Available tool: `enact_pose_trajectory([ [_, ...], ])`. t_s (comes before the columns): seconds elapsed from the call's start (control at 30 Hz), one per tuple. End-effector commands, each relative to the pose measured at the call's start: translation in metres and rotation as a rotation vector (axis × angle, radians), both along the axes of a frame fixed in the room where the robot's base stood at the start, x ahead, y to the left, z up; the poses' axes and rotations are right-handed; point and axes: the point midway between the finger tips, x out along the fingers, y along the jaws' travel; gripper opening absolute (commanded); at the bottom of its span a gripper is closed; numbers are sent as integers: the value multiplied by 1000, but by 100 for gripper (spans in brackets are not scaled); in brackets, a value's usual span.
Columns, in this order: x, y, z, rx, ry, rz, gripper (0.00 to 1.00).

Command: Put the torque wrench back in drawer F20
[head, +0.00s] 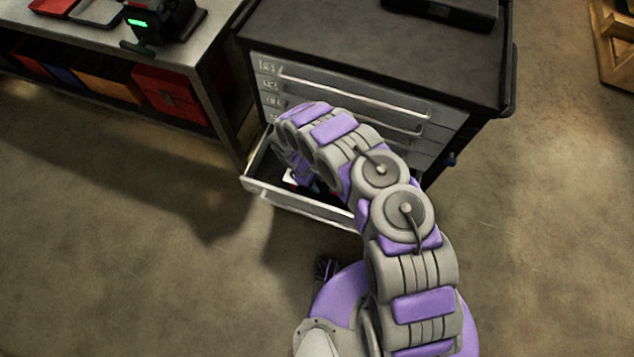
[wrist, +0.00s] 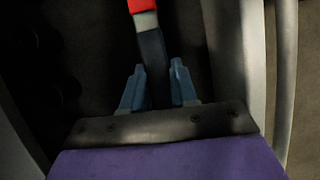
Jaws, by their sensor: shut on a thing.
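The torque wrench (wrist: 151,45) runs up the wrist view, with a dark grip, a grey band and a red part at the top edge. My gripper (wrist: 157,82) has its blue fingers on both sides of the dark grip and is shut on it. In the head view my arm reaches down into an open drawer (head: 310,207) low in the grey cabinet, and hides most of its inside. I cannot tell whether the wrench touches the drawer floor. The drawer's pale wall and handle bar (wrist: 284,80) show at the right of the wrist view. I cannot read its label.
The cabinet (head: 345,100) has several shut drawers above the open one. A black case (head: 445,10) lies on its dark top. A workbench (head: 190,62) with red bins (head: 168,92) below stands to the left. The floor in front is clear.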

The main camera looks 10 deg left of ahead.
Motion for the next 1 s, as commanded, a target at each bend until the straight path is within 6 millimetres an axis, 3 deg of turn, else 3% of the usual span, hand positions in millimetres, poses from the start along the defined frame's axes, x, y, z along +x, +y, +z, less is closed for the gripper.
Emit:
enact_pose_trajectory([
  [1.0, -1, -16, 1, -1, 2, -2, 0],
])
